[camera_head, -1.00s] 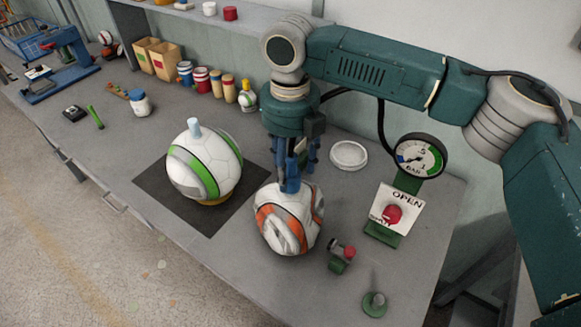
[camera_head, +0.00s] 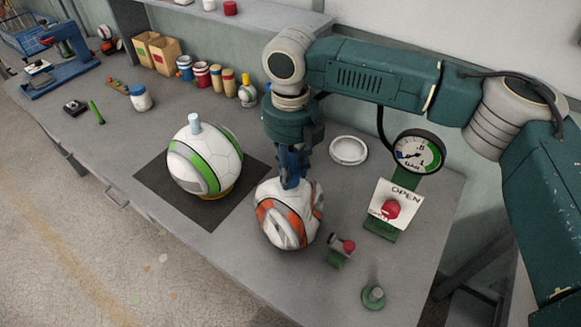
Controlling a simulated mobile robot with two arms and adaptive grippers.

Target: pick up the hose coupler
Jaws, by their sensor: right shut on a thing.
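My right gripper (camera_head: 290,182) points down at the top of a white and orange ball (camera_head: 287,219). Its blue fingers are closed together just at the ball's upper surface. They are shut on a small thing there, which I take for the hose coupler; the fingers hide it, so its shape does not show. Whether it touches the ball cannot be told. The ball looks creased. My left gripper is not in view.
A white and green ball (camera_head: 205,161) with a pale blue stub on top sits on a dark mat (camera_head: 212,212). A gauge (camera_head: 418,152), a red button on an OPEN sign (camera_head: 400,194), a green fitting with a red knob (camera_head: 342,251) and a green round stand (camera_head: 374,297) are at right.

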